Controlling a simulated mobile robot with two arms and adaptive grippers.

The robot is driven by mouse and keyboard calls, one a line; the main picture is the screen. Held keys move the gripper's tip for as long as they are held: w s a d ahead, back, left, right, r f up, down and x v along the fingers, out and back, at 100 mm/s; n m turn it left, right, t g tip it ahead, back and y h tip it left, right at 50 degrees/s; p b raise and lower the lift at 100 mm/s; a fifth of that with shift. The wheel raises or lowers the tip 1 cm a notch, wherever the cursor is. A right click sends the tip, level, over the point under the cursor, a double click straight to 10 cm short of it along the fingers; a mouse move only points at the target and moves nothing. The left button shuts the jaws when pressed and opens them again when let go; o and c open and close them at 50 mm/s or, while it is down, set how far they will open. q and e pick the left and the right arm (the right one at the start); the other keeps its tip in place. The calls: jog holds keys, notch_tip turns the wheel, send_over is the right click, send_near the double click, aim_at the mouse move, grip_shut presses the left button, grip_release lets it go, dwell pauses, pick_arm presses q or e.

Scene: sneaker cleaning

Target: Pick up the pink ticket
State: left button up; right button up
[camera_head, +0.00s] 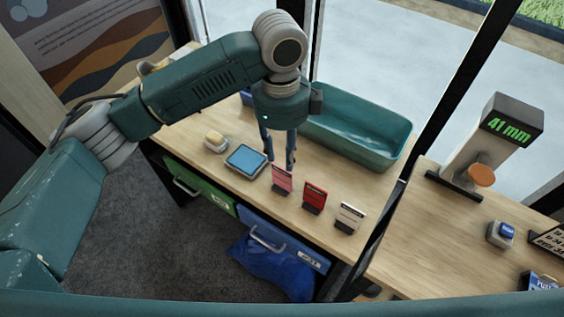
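The pink ticket (282,179) stands upright in a small dark holder near the front edge of the wooden counter. My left gripper (280,162) points down just above and behind the pink ticket in the camera_head view. Its two dark fingers are apart, with nothing seen between them. The fingertips look close to the ticket's top edge; I cannot tell whether they touch it. My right gripper is not in view.
A red ticket (315,196) and a white ticket (349,217) stand to the right of the pink one. A blue-topped pad (246,161) and a small brush-like block (215,142) lie to the left. A green basin (362,134) stands behind.

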pick_arm(q)
jog(key=shift+w+a+f, duration=0.15)
jog(key=shift+w+a, duration=0.25)
jog(key=shift+w, duration=0.15)
notch_tip(320, 180, down, 4)
jog(key=p, duration=0.4)
send_over(281, 188)
notch_tip(281, 188, down, 5)
jog(key=shift+s+r, duration=0.1)
jog(key=shift+f, duration=0.25)
jog(key=shift+b, duration=0.3)
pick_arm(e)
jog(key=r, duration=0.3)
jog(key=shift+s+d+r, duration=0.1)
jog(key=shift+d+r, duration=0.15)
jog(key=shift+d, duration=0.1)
pick_arm(q)
jog(key=c, duration=0.7)
grip_shut()
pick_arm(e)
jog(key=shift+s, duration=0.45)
